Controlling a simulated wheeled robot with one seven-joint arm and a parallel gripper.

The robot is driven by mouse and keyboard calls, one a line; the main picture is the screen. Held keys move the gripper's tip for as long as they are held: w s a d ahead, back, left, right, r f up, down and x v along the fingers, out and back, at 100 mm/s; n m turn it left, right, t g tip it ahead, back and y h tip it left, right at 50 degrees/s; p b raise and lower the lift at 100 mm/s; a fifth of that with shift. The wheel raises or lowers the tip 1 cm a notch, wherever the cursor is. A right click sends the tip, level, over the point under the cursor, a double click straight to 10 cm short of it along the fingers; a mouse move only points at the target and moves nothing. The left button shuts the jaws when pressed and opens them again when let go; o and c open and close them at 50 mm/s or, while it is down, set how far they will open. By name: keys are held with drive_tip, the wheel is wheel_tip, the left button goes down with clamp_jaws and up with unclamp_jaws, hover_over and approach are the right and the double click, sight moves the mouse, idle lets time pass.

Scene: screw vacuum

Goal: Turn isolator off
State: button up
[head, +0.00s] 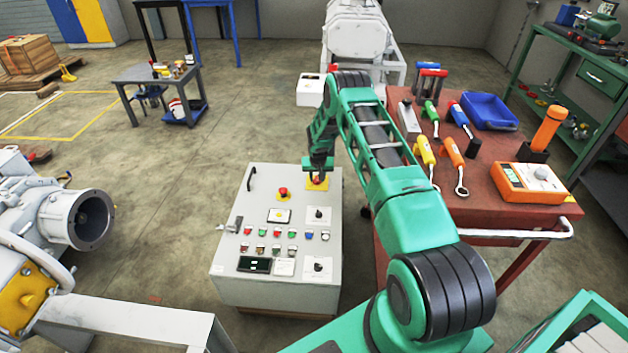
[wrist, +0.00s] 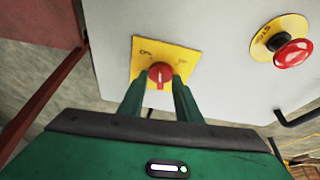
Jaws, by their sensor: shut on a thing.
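The isolator is a red rotary knob (wrist: 161,73) on a yellow square plate (wrist: 185,60) at the top of the grey control panel (head: 235,285). In the wrist view my gripper (wrist: 160,85) has its two green fingers on either side of the knob, shut on it. The knob's ridge points roughly toward my gripper. Marks on the plate are too small to read surely. In the head view my gripper (head: 318,172) reaches down onto the panel's upper right and partly hides the knob.
A red emergency stop button (wrist: 292,53) on a round yellow plate stands beside the isolator. More buttons and switches (head: 283,233) sit lower on the panel. A red tool table (head: 480,208) stands close to the right of the panel.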

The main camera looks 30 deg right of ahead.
drive_tip(key=n+y, duration=0.1)
drive_tip(key=n, duration=0.3)
drive_tip(key=shift+w+r+n+t+y, duration=0.2)
drive_tip(key=shift+n+t+y, duration=0.1)
drive_tip(key=shift+y, duration=0.1)
drive_tip(key=shift+s+d+f+n+y, duration=0.1)
drive_tip(key=shift+n+y, duration=0.2)
drive_tip(key=shift+n, duration=0.5)
drive_tip(key=shift+d+n+y, duration=0.1)
drive_tip(key=shift+n+y, duration=0.2)
drive_tip(key=shift+n, duration=0.5)
drive_tip(key=shift+o, duration=0.2)
drive_tip(key=shift+s+f, duration=0.1)
drive_tip(key=o, duration=1)
drive_tip(key=v, duration=1)
drive_tip(key=shift+d+r, duration=0.1)
drive_tip(key=shift+r, duration=0.25)
